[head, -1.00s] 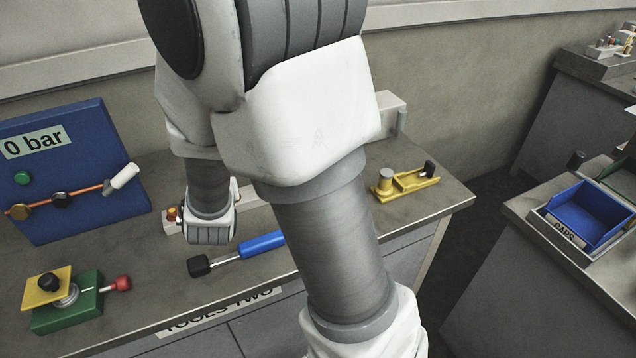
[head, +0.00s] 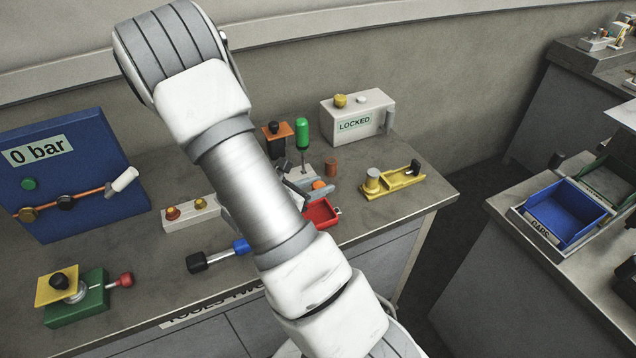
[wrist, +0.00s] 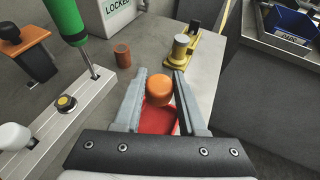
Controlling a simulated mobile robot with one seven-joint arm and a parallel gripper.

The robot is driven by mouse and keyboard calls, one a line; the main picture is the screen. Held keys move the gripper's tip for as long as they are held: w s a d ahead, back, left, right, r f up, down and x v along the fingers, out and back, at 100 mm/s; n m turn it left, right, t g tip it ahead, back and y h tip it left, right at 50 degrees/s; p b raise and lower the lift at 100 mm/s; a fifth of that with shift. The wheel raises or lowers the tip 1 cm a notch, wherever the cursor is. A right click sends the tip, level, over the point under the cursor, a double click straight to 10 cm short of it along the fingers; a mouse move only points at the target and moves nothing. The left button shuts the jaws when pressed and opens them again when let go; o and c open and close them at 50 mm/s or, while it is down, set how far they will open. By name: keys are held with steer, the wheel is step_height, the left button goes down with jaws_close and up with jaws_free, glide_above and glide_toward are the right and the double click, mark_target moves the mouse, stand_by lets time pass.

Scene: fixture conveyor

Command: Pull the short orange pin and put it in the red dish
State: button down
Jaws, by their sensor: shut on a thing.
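My gripper (wrist: 160,82) is shut on the short orange pin (wrist: 159,93), whose rounded orange head shows between the two grey fingers. In the head view the pin (head: 320,185) shows beside the fingers, partly hidden by my arm. The red dish (wrist: 157,122) lies beneath the pin in the wrist view, between and below the fingers. In the head view the red dish (head: 323,214) sits on the bench just below the pin, its left side covered by my arm. The gap between pin and dish cannot be told.
A rail (wrist: 56,128) carries a green-handled rod (wrist: 68,20). A brown-orange cylinder (head: 331,167) stands near the dish. A yellow fixture (head: 398,181) is to the right, a white LOCKED box (head: 372,103) behind. The bench edge is close in front.

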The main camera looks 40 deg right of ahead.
step_height(320, 180, down, 7)
steer(key=b, duration=0.6)
steer(key=shift+r+b, duration=0.1)
steer(key=shift+b, duration=0.3)
steer(key=shift+f+b, duration=0.5)
steer(key=shift+f, duration=0.05)
stand_by(0.4)
steer(key=shift+c, duration=2)
jaws_free()
steer(key=shift+w, duration=0.1)
steer(key=shift+a+r, duration=0.2)
steer(key=shift+a, duration=0.2)
steer(key=p+v, duration=0.1)
steer(key=v, duration=1.5)
steer(key=shift+s+a+p, duration=0.25)
steer(key=shift+a+p, duration=0.05)
steer(key=shift+p, duration=0.05)
